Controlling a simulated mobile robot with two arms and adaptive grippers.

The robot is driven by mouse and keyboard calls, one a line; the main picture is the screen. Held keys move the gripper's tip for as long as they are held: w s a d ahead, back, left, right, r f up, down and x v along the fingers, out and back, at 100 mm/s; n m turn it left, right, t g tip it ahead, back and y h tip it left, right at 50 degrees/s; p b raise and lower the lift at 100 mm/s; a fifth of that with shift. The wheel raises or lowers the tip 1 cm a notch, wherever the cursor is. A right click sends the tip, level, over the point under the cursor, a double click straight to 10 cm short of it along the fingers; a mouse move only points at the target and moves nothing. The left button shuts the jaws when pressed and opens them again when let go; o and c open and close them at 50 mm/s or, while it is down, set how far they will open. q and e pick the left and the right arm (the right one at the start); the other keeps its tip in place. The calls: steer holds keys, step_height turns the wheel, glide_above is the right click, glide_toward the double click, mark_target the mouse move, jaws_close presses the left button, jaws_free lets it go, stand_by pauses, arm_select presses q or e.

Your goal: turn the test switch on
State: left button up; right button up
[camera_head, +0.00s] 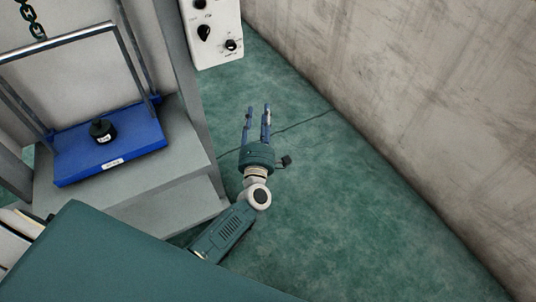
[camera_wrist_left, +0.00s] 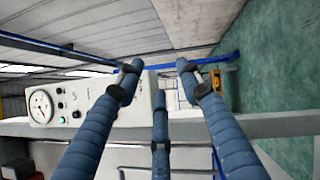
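A white control panel (camera_head: 216,50) with black knobs stands at the top of the head view. It also shows at the left of the left wrist view (camera_wrist_left: 140,105), with a round gauge (camera_wrist_left: 41,106), a green lamp (camera_wrist_left: 62,120) and small black knobs (camera_wrist_left: 76,114). Labels are too small to read, so I cannot tell which knob is the test switch. My left gripper (camera_head: 257,108) is below and right of the panel in the head view, apart from it. Its fingers (camera_wrist_left: 158,72) are spread and empty. My right gripper is not seen.
A grey frame (camera_head: 160,150) stands at the left, carrying a blue platform (camera_head: 75,155) with a black weight (camera_head: 102,130) on it. A chain (camera_head: 31,20) hangs above. A concrete wall (camera_head: 420,100) runs along the right. Green floor (camera_head: 330,200) between is clear.

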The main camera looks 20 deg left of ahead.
arm_select(q)
steer(key=s+d+f+m+g+h, duration=0.1)
steer(key=s+d+f+m+h, duration=0.1)
steer(key=f+m, duration=0.2)
steer(key=s+d+f+m+h, duration=0.1)
steer(key=f+m, duration=0.3)
steer(key=f, duration=0.5)
steer(key=shift+s+d+g+h, duration=0.4)
steer(key=shift+d+h, duration=0.1)
